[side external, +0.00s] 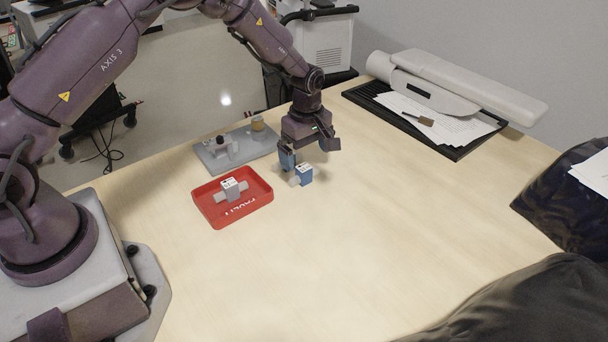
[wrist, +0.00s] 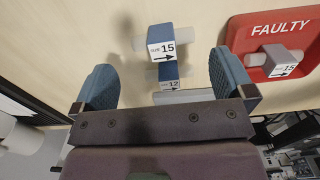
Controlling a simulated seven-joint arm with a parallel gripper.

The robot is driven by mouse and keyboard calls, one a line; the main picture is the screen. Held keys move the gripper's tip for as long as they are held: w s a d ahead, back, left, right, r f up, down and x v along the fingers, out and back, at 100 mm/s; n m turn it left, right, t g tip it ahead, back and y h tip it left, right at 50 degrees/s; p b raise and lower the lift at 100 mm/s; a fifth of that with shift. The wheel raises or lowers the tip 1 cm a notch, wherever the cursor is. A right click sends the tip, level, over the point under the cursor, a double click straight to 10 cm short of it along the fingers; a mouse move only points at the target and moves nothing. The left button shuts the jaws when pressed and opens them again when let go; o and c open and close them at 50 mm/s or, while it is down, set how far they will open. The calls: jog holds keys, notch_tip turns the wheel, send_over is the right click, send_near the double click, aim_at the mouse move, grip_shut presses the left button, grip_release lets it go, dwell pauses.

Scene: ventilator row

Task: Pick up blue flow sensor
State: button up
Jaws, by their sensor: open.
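A blue flow sensor (side external: 304,174) with a pale tube stub stands on the table right of the red tray. In the wrist view a blue sensor labelled 15 (wrist: 160,43) shows between and beyond my finger lines. A second blue sensor, labelled 12 (wrist: 168,74), sits just behind it, partly hidden; I cannot pick it out in the side view. My gripper (side external: 308,157) is above and behind the front sensor, fingers pointing down. In the wrist view the blue fingers of my gripper (wrist: 163,84) are wide apart, with nothing held.
A red tray (side external: 262,199) marked FAULTY holds a grey sensor (side external: 232,189). A grey plate (side external: 208,163) with fittings lies behind it. A black tray (side external: 456,152) with papers is at the back right. The middle and front table are clear.

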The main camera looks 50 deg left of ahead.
aim_at(305, 168)
jog(key=shift+s+a+f, duration=0.1)
jog(key=shift+a+f, duration=0.05)
jog(key=shift+f, duration=2.55)
jog(key=c, duration=0.7)
